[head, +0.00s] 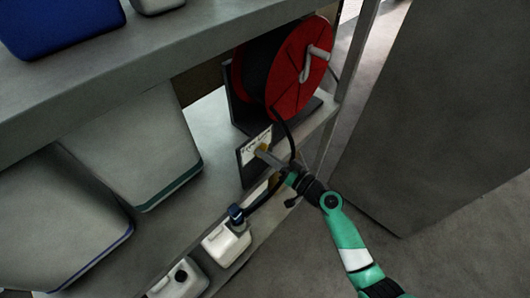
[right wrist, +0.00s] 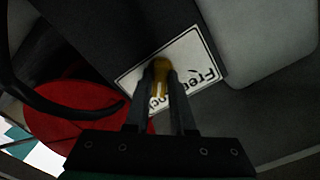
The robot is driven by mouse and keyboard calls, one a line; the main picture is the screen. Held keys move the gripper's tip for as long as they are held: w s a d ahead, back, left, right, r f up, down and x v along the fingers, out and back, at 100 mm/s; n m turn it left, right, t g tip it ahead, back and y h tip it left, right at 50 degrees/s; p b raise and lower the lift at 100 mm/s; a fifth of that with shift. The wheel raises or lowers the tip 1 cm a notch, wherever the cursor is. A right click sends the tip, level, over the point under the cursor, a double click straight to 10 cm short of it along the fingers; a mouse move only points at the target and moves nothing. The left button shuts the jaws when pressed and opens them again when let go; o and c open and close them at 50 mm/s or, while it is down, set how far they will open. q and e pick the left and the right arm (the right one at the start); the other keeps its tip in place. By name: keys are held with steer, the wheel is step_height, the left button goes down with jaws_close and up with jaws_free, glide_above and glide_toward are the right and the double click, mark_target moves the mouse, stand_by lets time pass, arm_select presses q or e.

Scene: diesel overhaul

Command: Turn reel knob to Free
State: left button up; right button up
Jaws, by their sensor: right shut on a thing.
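The yellow reel knob (right wrist: 161,68) sits on a white label plate (right wrist: 190,58) that reads "Free" at one side; the other lettering is partly hidden by my fingers. My right gripper (right wrist: 161,82) is shut on the knob, with a dark finger on each side of it. In the head view my right gripper (head: 262,152) reaches the dark panel (head: 246,172) below the reel, and the knob (head: 262,148) shows only as a small yellow patch. The red hose reel (head: 300,65) with its crank handle stands above the panel. My left gripper is not in view.
A black hose (head: 290,140) hangs from the reel close to my right gripper. White containers (head: 227,243) stand at lower left, and larger bins (head: 130,135) fill the left shelf. A shelf post (head: 350,70) stands right of the reel. The floor at lower right is clear.

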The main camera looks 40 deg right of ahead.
steer(key=n+b, duration=0.2)
steer(key=b, duration=0.1)
steer(key=f+n+b, duration=0.1)
steer(key=n+b, duration=0.2)
steer(key=shift+f, duration=0.1)
steer(key=n+b, duration=0.4)
steer(key=n, duration=0.1)
steer(key=n+b, duration=0.4)
steer(key=b, duration=0.1)
steer(key=shift+a+n, duration=0.2)
steer(key=shift+n, duration=0.2)
steer(key=shift+r+n, duration=0.35)
steer(key=shift+n, duration=0.15)
steer(key=shift+r, duration=0.2)
steer(key=o, duration=1.6)
steer(key=shift+c, duration=0.2)
